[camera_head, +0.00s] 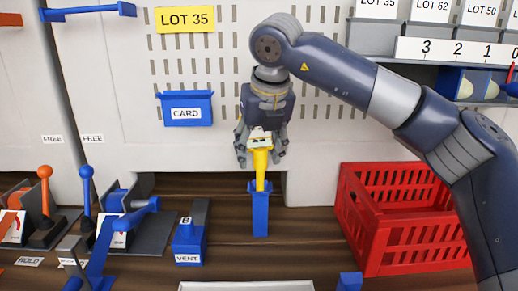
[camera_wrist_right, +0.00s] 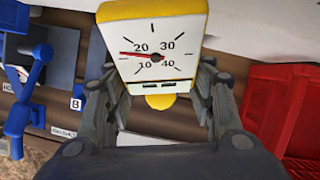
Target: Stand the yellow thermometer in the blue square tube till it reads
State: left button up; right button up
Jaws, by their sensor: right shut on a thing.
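The yellow thermometer (camera_head: 261,168) is upright, with its narrow lower end at the mouth of the blue square tube (camera_head: 260,214). The tip is hidden, and how deep it sits inside the tube cannot be told. My right gripper (camera_head: 260,152) is shut on the thermometer near its top, above the tube. In the right wrist view the thermometer's white dial face (camera_wrist_right: 152,48) shows between the fingers. Its red needle points left, between 10 and 20. My left gripper is in neither view.
A red crate (camera_head: 378,262) stands right of the tube. A blue VENT block (camera_head: 188,244) and several levers stand to the left. A blue CARD holder (camera_head: 186,109) and a yellow LOT 35 sign (camera_head: 185,19) are on the panel behind. A pale tray edge (camera_head: 245,286) is in front.

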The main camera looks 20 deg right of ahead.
dwell(0.3)
jog(key=o, duration=1.5)
